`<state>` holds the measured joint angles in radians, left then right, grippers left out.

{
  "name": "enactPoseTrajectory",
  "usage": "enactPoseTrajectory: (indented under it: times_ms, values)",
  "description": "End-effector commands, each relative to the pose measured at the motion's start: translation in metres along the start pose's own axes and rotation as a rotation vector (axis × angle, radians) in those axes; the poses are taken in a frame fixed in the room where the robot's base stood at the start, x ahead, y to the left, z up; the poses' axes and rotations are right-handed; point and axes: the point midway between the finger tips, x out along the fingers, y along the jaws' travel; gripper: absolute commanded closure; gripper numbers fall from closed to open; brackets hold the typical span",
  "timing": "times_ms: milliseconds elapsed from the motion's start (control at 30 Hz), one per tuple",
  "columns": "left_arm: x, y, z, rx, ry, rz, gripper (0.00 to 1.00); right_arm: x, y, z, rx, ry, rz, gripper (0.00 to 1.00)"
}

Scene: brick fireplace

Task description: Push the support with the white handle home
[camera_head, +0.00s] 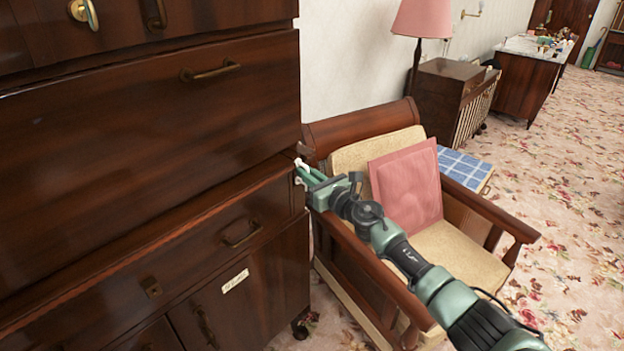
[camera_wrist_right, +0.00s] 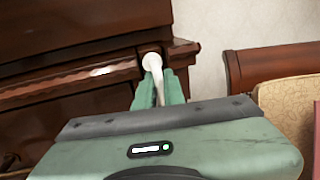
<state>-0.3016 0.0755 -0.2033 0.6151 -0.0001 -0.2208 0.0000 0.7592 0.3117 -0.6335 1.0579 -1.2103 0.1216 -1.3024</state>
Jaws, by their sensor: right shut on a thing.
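The white handle (camera_head: 300,163) is at the right front corner of the dark wooden bureau (camera_head: 150,160), just below the large closed upper panel. In the right wrist view the white handle (camera_wrist_right: 151,62) has a round end against the wood, and its stem runs down between my green fingers. My right gripper (camera_head: 303,175) is shut on this handle; its fingers also show in the right wrist view (camera_wrist_right: 160,88). The support behind the handle is mostly hidden, so I cannot tell how far it stands out. My left gripper is in neither view.
A wooden armchair (camera_head: 464,250) with a pink cushion (camera_head: 408,185) stands close beside the bureau, under my right arm. A pink lamp (camera_head: 422,18) and a wooden cabinet (camera_head: 445,95) stand behind it. Open flowered carpet (camera_head: 575,200) lies to the right.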

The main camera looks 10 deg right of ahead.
Motion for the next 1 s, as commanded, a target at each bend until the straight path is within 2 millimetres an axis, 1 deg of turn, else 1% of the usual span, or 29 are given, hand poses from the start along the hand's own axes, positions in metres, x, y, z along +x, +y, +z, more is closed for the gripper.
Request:
enactPoseTrajectory:
  times_ms: [33, 133, 300, 333, 400, 1000]
  values:
    - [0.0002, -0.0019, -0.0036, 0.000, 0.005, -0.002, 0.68, 0.0012, 0.0004, 0.0029, 0.000, -0.004, 0.000, 1.00]
    - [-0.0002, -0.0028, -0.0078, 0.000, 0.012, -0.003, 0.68, 0.0014, 0.0006, 0.0035, 0.000, -0.005, 0.000, 1.00]
    - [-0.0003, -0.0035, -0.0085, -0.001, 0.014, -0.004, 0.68, 0.0014, 0.0006, 0.0041, 0.000, -0.006, 0.000, 1.00]
    - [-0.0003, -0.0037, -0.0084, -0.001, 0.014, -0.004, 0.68, 0.0014, 0.0006, 0.0043, 0.000, -0.006, 0.000, 0.85]
    - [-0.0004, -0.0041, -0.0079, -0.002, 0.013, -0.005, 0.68, 0.0014, 0.0008, 0.0041, 0.000, -0.006, 0.001, 0.69]
    - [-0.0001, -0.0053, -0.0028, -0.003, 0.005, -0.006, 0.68, 0.0015, 0.0058, 0.0009, 0.001, -0.002, 0.011, 0.69]
